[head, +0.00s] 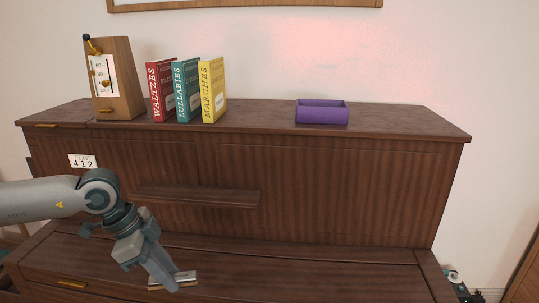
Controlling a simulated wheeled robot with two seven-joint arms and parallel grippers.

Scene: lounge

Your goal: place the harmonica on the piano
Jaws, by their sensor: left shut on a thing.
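The piano (360,190) is dark wood with a flat top and a lower closed lid (330,280) in front. The harmonica (187,276) is a small silvery bar at the lower middle-left, just above or touching the lid; I cannot tell which. My left gripper (169,283) comes in from the left, points down, and is shut on the harmonica, hiding its middle. My right gripper is not in view.
On the piano top stand a metronome (118,85), a red book (160,90), a teal book (186,92), a yellow book (212,90) and an open purple box (322,116). The top is bare between the yellow book and the box, and right of the box. A narrow ledge (200,197) juts from the front panel.

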